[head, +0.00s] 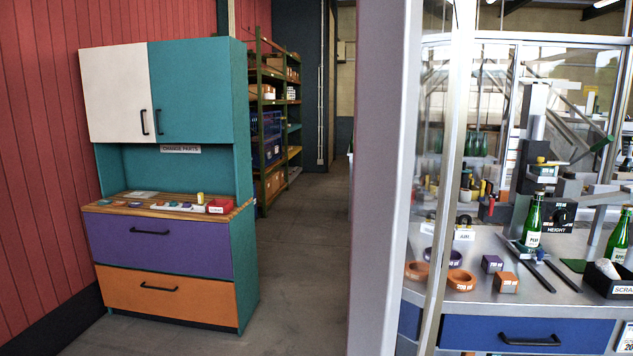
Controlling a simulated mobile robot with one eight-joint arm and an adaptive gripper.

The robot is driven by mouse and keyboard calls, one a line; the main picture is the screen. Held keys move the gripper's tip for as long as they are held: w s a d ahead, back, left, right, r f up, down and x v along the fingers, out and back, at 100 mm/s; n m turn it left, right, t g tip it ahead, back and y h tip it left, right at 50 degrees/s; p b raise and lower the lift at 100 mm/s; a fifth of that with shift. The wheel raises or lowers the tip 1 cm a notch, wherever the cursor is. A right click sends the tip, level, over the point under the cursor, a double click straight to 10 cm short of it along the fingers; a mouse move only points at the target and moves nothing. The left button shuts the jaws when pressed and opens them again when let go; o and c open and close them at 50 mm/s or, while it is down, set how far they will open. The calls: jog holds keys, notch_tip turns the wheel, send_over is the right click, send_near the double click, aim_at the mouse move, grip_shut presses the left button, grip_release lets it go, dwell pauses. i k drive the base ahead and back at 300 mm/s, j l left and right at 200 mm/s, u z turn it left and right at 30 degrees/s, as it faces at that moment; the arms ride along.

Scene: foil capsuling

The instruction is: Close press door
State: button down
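A press station stands behind clear panels at the right of the head view. A tall pale-framed clear panel (438,150) stands upright at its left front; I cannot tell for sure whether this is the press door, or whether it is open or shut. Behind it, a grey upright machine (537,105) with a black block marked HEIGHT (559,217) stands on the grey worktop (480,325). A green bottle (532,226) stands upright in front of the machine. My gripper is not in view, and no contact with a door shows.
Orange and purple rings (461,280), small blocks (506,283) and a black scrap bin (606,283) sit on the worktop. A wide grey post (385,180) blocks part of the middle. A teal cabinet (245,262) stands left; the floor (305,265) between is clear.

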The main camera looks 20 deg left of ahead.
aim_at(409, 61)
jog(key=k+j, duration=0.25)
jog(key=j, duration=0.15)
jog(key=k+j, duration=0.55)
jog(key=j, duration=0.2)
jog(key=i+j+u, duration=0.1)
jog(key=j, duration=0.2)
jog(key=i+j+u, duration=0.15)
jog(key=j, duration=0.2)
jog(key=j+u, duration=0.1)
jog(key=j, duration=0.2)
jog(key=i, duration=0.05)
